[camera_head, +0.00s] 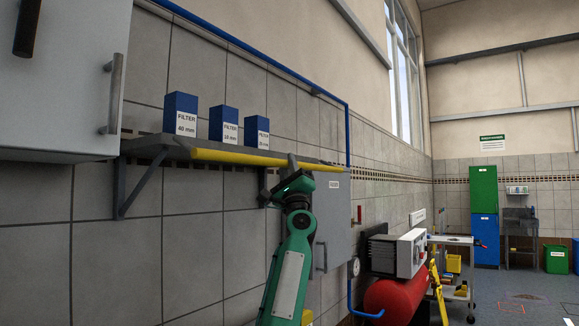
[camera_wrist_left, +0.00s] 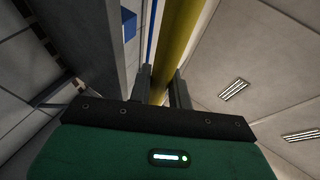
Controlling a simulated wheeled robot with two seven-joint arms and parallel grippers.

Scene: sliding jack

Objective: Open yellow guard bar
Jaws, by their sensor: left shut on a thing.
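The yellow guard bar (camera_head: 235,158) runs along the front of a wall shelf (camera_head: 150,142) in the head view. My left gripper (camera_head: 293,163) reaches up to the bar from below, near its right part, and is shut on it. In the left wrist view the bar (camera_wrist_left: 178,40) passes between the two dark fingers of my left gripper (camera_wrist_left: 163,84). The fingertips are partly hidden by the bar and the gripper body. My right gripper is in neither view.
Three blue filter boxes, at left (camera_head: 181,113), middle (camera_head: 223,125) and right (camera_head: 257,132), stand on the shelf behind the bar. A grey cabinet (camera_head: 60,75) hangs at upper left. A lower grey cabinet (camera_head: 333,225) is behind my arm. A red tank (camera_head: 390,298) stands at right.

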